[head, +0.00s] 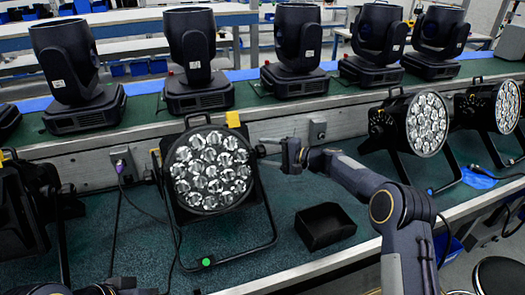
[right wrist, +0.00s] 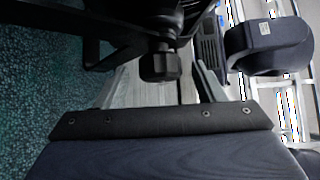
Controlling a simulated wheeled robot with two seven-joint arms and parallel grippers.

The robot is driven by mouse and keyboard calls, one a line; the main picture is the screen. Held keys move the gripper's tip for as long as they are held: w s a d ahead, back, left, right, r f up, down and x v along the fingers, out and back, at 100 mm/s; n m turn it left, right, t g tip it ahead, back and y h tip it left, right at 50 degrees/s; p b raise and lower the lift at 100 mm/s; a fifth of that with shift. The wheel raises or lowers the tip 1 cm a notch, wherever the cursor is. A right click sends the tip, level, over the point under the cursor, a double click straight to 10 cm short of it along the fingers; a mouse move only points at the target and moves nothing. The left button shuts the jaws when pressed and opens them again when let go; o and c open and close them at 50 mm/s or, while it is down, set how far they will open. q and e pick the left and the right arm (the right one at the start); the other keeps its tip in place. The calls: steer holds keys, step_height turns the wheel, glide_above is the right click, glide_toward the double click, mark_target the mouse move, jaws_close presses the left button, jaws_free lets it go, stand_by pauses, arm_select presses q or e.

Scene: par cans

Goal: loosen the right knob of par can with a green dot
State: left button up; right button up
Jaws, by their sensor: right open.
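The par can (head: 211,170) with a green dot (head: 207,261) on its stand's foot stands on the green bench, its lens facing me. Its right knob (head: 261,151) is on the can's right side, partly hidden by my right gripper (head: 272,153). In the right wrist view the dark knob (right wrist: 160,66) shows between the two grey fingers, with a gap on both sides. My right gripper is open around or just short of the knob; I cannot tell the exact depth. Dark parts of my left arm show at the head view's bottom left edge; its fingers cannot be made out.
More par cans stand at the right (head: 408,123) and left edge (head: 32,200). Several moving-head lights (head: 198,60) line the raised shelf behind. A cable runs left of the par can.

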steer(key=shift+x, duration=1.1)
steer(key=c, duration=1)
steer(key=shift+f+b, duration=0.25)
steer(key=shift+b, duration=0.3)
steer(key=n+y+b, duration=0.2)
steer(key=b, duration=0.7)
steer(key=n+t+y+b, duration=0.1)
steer(key=n+y+b, duration=0.1)
steer(key=b, duration=0.7)
steer(key=shift+f, duration=0.25)
steer(key=shift+r+n+y+b, duration=0.25)
steer(key=shift+n+y+b, duration=0.25)
steer(key=shift+n+b, duration=0.1)
